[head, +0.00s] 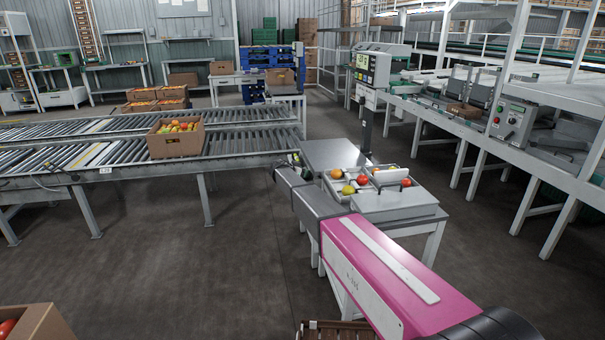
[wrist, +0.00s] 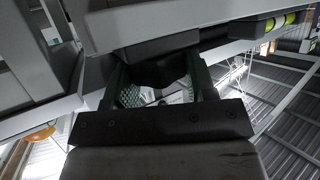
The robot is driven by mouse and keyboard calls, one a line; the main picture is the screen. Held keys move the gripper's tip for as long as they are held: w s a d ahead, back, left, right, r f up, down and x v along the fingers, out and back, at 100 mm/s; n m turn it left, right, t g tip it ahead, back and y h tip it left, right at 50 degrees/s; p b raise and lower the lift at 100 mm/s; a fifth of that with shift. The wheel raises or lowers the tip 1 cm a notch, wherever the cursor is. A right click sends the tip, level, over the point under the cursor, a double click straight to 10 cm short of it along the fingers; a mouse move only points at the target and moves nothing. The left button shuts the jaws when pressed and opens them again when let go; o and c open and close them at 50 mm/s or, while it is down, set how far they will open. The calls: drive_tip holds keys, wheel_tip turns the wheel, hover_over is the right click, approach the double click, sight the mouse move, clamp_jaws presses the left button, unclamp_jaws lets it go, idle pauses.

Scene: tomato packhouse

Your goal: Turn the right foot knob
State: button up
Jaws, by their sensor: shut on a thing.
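A weighing scale with a divided tray (head: 395,203) on top stands on a small white table (head: 432,232) in the head view. My arm reaches to the scale's left side there, and the arm hides the scale's foot knobs. In the wrist view the grey scale body (wrist: 190,22) crosses the top. A black foot knob (wrist: 160,70) shows below it. My gripper (wrist: 157,82) has a finger on each side of this knob and is shut on it. The pads' contact and the knob's turn cannot be made out.
The scale's tray holds several tomatoes (head: 362,180). A display post (head: 366,125) rises behind it. A roller conveyor with a tomato carton (head: 176,143) stands left, and a sorting line (head: 480,130) right. The floor between is clear.

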drive_tip(key=shift+a, duration=0.1)
idle(0.3)
drive_tip(key=o, duration=0.9)
